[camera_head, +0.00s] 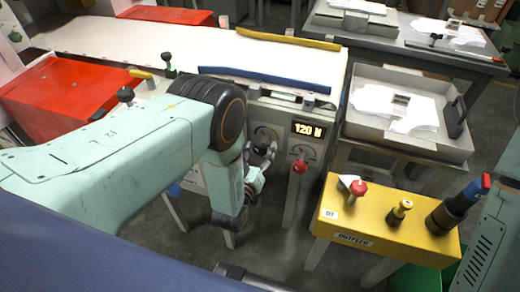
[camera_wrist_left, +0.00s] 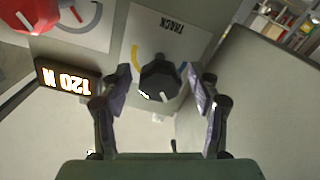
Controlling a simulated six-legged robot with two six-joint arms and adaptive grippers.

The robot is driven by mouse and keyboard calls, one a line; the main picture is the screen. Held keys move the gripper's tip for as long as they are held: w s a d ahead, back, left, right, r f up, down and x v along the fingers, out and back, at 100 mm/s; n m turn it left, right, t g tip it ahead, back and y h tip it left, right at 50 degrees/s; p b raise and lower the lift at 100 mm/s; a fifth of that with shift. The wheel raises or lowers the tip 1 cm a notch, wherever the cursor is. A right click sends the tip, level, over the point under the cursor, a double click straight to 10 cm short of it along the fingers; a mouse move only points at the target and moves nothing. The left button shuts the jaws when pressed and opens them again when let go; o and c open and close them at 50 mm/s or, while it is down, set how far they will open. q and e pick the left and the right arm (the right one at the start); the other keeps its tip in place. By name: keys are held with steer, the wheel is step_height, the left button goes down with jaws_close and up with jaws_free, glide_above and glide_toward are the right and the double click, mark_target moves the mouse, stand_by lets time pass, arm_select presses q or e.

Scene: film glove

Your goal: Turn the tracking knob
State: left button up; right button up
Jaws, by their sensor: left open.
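The tracking knob (camera_wrist_left: 160,80) is black with a pale pointer line. It sits on a pale plate marked TRACK (camera_wrist_left: 172,24), with a yellow arc and a blue arc beside it. My left gripper (camera_wrist_left: 158,92) is open, its two fingers on either side of the knob. A gap shows between each finger and the knob, though I cannot tell the depth. In the head view my left gripper (camera_head: 262,158) is in front of the machine's panel and hides the knob there. My right gripper is not in view.
A lit display (camera_head: 308,129) reads 120 N. A red knob (camera_head: 299,167) is close beside the gripper. A yellow control box (camera_head: 380,222) stands at the lower right. A metal tray (camera_head: 440,145) of white sheets stands to the right. Red housings (camera_head: 65,95) are at the left.

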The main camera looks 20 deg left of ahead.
arm_select(q)
steer(key=s, duration=0.7)
steer(key=shift+s, duration=0.25)
steer(key=shift+a, duration=0.15)
